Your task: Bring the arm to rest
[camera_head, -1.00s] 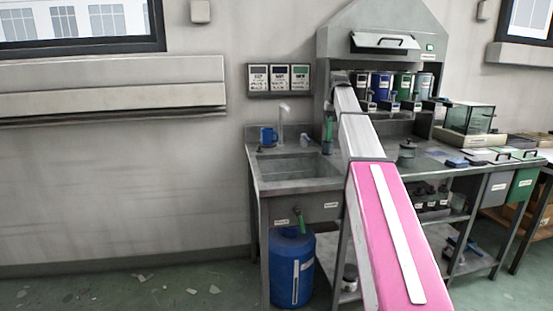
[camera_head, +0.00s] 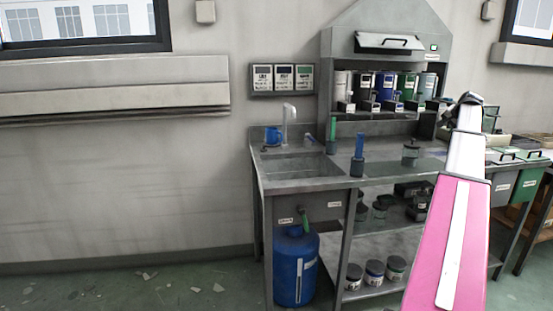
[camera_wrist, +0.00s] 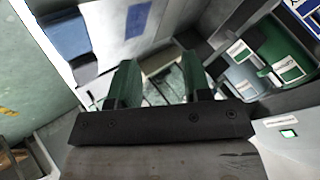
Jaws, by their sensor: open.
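My pink and white arm (camera_head: 440,250) reaches up over the right part of the workbench. My gripper (camera_head: 469,98) is small and dark at its far end, in front of the wall right of the hood. In the wrist view my gripper (camera_wrist: 158,82) shows two dark green fingers standing apart. I see nothing held between them; only blurred background shows in the gap.
The grey workbench (camera_head: 290,185) has a sink at left. A blue cylinder (camera_head: 358,147) in a dark holder and a grey jar (camera_head: 410,152) stand on it. Several coloured canisters (camera_head: 385,85) line the hood. A glass box (camera_head: 491,118) is partly hidden behind my arm.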

